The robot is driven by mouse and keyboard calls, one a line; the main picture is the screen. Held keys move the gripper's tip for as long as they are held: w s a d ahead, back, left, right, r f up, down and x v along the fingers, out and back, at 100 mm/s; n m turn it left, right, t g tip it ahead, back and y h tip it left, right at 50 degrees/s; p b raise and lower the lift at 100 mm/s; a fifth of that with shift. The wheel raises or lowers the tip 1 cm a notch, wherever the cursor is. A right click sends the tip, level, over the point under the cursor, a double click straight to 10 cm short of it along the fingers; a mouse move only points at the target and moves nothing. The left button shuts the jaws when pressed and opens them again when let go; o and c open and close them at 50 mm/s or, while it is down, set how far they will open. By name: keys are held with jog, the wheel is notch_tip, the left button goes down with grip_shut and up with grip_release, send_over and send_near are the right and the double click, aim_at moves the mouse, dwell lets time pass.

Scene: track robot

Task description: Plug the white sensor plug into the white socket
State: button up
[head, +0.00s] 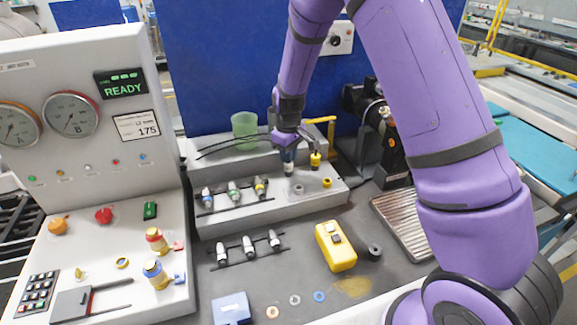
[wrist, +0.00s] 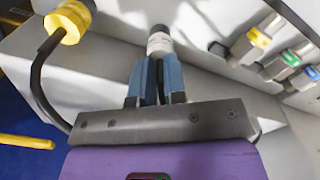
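My gripper (head: 288,152) points down over the grey stepped bench, its blue fingers closed. It is shut on the white sensor plug (head: 288,168), a pale cylinder between the fingertips. In the wrist view the plug (wrist: 159,42) shows a white band and a dark far end beyond the fingers. A pale ring that looks like the white socket (head: 299,189) is on the step, below and slightly right of the plug. The plug looks above and apart from it. I cannot make out the socket in the wrist view.
A yellow plug (head: 316,160) with a black cable stands close right of my gripper; it also shows in the wrist view (wrist: 68,22). A yellow ring (head: 327,183) lies beside the pale one. Coloured connectors (head: 233,191) stand at left. A green cup (head: 244,125) is behind.

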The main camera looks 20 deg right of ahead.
grip_shut()
jog(key=shift+r, duration=0.85)
jog(key=shift+s+d+r, duration=0.15)
jog(key=shift+d+r, duration=0.05)
jog(key=shift+r, duration=0.85)
jog(key=s+d+r, duration=0.1)
jog(key=s+d, duration=0.9)
jog(key=s, duration=0.1)
jog(key=w+a+r+n, duration=0.2)
jog(key=a+r+n, duration=0.2)
jog(key=a, duration=0.6)
jog(key=shift+w+a+n, duration=0.2)
jog(key=shift+n, duration=0.8)
